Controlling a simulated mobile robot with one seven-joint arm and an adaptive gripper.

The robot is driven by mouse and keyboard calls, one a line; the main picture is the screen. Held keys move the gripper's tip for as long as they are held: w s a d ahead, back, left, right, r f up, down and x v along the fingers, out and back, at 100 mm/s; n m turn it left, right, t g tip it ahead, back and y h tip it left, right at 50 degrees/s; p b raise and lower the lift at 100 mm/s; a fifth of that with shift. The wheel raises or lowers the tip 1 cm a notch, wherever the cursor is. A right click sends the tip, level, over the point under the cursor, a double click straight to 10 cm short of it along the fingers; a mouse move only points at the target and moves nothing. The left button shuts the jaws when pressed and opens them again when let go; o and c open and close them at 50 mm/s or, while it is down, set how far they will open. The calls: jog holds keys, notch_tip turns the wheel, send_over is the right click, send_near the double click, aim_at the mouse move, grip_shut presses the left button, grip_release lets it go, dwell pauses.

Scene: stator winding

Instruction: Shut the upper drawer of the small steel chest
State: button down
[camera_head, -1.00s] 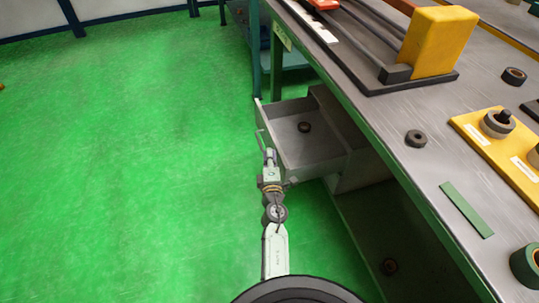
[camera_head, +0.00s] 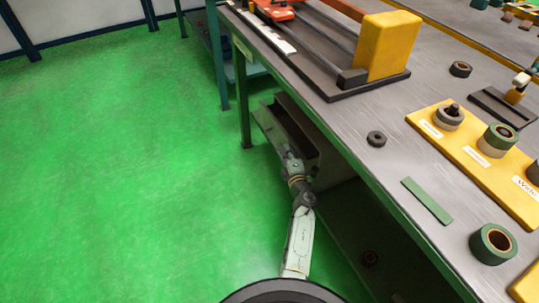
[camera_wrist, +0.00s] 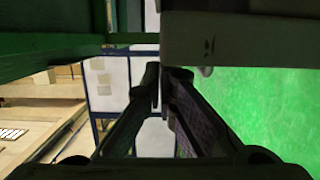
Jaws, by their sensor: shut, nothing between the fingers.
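The small steel chest (camera_head: 330,165) stands under the workbench's edge. In the wrist view, the closed fingertips (camera_wrist: 163,77) are beside the lower left edge of a grey panel (camera_wrist: 240,40), which looks like part of the drawer.
The workbench (camera_head: 330,120) overhangs the chest and carries a yellow block (camera_head: 388,46), a black ring (camera_head: 376,139) and a yellow board with spools (camera_head: 470,150). A bench leg (camera_head: 243,110) stands just beyond the drawer. Green floor (camera_head: 120,180) on the left is clear.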

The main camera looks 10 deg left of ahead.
jog(key=w+d, duration=0.3)
jog(key=d, duration=0.2)
jog(key=shift+w+b, duration=0.25)
jog(key=shift+b, duration=0.1)
jog(key=shift+d, duration=0.1)
